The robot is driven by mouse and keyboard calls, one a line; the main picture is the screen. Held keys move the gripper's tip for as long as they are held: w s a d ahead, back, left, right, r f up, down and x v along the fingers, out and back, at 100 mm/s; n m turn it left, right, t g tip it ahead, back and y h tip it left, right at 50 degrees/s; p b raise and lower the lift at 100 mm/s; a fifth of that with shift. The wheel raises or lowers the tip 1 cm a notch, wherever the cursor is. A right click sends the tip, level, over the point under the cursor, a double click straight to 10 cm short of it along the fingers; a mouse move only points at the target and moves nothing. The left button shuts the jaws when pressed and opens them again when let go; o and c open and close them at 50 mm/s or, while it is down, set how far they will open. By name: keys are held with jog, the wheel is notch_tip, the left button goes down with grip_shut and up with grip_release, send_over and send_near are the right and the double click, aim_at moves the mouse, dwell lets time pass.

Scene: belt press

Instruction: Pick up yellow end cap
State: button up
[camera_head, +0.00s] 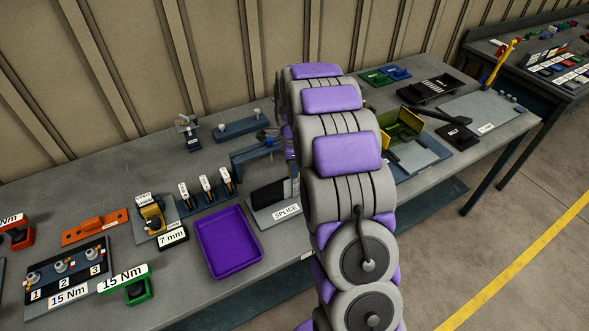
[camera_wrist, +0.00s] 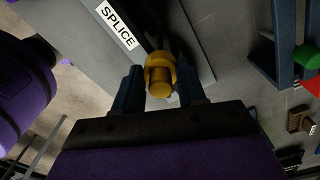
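The yellow end cap (camera_wrist: 160,78) shows in the wrist view, a round piece with a cylindrical knob towards the camera. It is beside the dark bar of the grey plate labelled SPLICE (camera_wrist: 117,26). My gripper (camera_wrist: 160,84) has one dark blue finger on each side of the cap. The fingers look apart, with narrow gaps beside it; contact is not clear. The SPLICE plate also shows in the head view (camera_head: 268,216), left of my arm. My arm hides my gripper and the cap there.
A purple tray (camera_head: 228,243) lies left of the SPLICE plate. A blue frame (camera_head: 255,154) stands behind it. A yellow-green open box (camera_head: 403,127) is right of my arm. Bare bench top lies at the back left.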

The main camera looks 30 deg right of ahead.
jog(key=shift+a, duration=0.15)
jog(key=shift+c, duration=2.1)
jog(key=shift+d, duration=0.35)
jog(key=shift+r, duration=0.1)
jog(key=shift+r+p, duration=0.5)
jog(key=shift+r, duration=1.1)
jog(key=shift+s+a+r, duration=0.15)
jog(key=shift+s, duration=0.05)
jog(key=s+a+p, duration=0.1)
jog(key=s+a, duration=0.2)
jog(key=s, duration=0.4)
jog(key=s+a+r+p, duration=0.1)
jog(key=s+a, duration=0.3)
jog(key=s, duration=0.2)
jog(key=shift+s+a, duration=0.15)
jog(key=shift+s, duration=0.25)
jog(key=shift+r, duration=0.1)
